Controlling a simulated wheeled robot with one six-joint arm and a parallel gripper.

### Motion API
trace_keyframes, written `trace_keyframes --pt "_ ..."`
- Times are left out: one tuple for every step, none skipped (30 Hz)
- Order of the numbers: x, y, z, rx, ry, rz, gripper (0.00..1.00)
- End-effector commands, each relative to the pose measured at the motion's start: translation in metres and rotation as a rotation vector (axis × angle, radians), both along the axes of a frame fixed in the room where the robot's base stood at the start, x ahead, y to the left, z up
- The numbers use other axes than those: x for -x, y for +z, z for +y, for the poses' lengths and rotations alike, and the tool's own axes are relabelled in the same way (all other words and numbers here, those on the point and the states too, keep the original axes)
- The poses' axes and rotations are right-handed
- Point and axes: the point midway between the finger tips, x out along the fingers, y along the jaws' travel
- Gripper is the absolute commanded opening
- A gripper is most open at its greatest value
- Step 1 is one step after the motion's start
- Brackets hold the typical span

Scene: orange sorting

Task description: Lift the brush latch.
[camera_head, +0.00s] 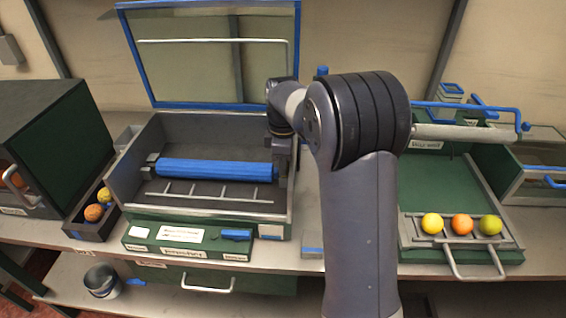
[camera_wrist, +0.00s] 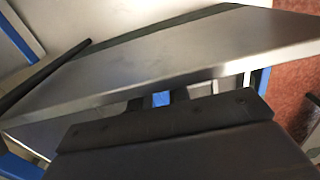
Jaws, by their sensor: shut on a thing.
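The blue roller brush (camera_head: 215,168) lies across the open grey box (camera_head: 200,215), whose blue-framed lid (camera_head: 215,50) stands raised. My gripper (camera_head: 282,165) points down at the brush's right end, by the box's right wall. In the wrist view, the two dark fingertips of my gripper (camera_wrist: 158,101) are shut on a small blue piece, which looks like the brush latch (camera_wrist: 161,99). Most of the latch is hidden by the gripper, and in the head view I cannot make it out. A grey bracket (camera_head: 151,165) shows at the brush's left end.
A green tray (camera_head: 430,185) with a yellow, an orange and a green fruit stands at the right, with a blue-handled roller (camera_head: 465,133) behind. A dark bin (camera_head: 95,228) with fruit is left of the box. The raised lid stands behind my gripper.

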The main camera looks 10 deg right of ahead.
Motion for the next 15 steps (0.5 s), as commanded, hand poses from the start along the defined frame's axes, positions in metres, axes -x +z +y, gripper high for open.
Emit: trace_keyframes --pt "0.0001 0.0001 0.0 0.0 0.0 0.0 0.0" --pt "0.0001 0.0001 0.0 0.0 0.0 0.0 0.0" --pt "0.0001 0.0001 0.0 0.0 0.0 0.0 0.0" --pt "0.0001 0.0001 0.0 0.0 0.0 0.0 0.0" --pt "0.0001 0.0001 0.0 0.0 0.0 0.0 0.0" --pt "0.0001 0.0002 0.0 0.0 0.0 0.0 0.0" --pt "0.0001 0.0004 0.0 0.0 0.0 0.001 0.0" --pt "0.0 0.0009 0.0 -0.001 0.0 0.003 0.0" --pt "-0.0003 0.0019 -0.0001 -0.002 0.0 0.007 0.0" --pt "-0.0006 0.0029 -0.0002 -0.003 0.0 0.012 0.0" --pt "-0.0009 0.0039 -0.0003 -0.005 0.0 0.018 0.0" --pt "-0.0015 0.0055 -0.0005 -0.008 0.0 0.029 0.0" --pt "-0.002 0.0069 -0.0006 -0.011 0.0 0.038 0.0" --pt "-0.0025 0.008 -0.0007 -0.015 -0.001 0.049 0.0" --pt "-0.0032 0.0094 -0.0009 -0.02 -0.001 0.064 0.0"
